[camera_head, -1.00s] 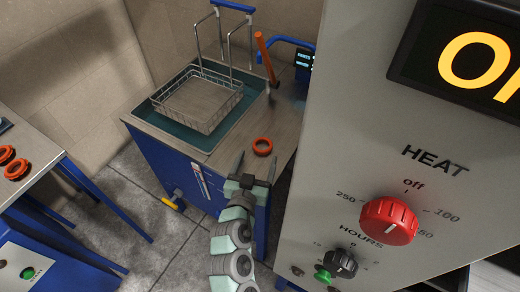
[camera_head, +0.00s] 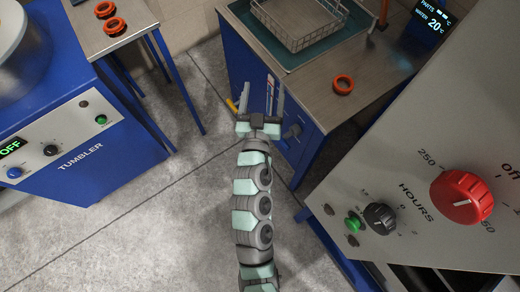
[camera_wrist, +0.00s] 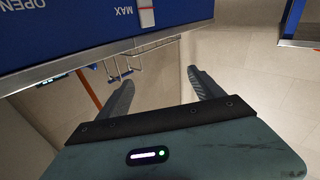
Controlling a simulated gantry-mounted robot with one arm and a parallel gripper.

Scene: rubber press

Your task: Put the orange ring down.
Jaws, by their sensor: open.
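An orange ring (camera_head: 343,84) lies flat on the metal top of the blue wash cabinet, near its front edge, in the head view. My gripper (camera_head: 262,98) is open and empty, left of the ring and apart from it, by the cabinet's front left side. In the wrist view my gripper's two fingers (camera_wrist: 160,88) are spread with nothing between them. The ring does not show in the wrist view.
A wire basket (camera_head: 298,30) sits in the teal-lined basin behind the ring. Two more orange rings (camera_head: 114,26) lie on a side table at the upper left. The tumbler (camera_head: 80,150) stands left and a control panel (camera_head: 440,150) right. Grey floor lies open between.

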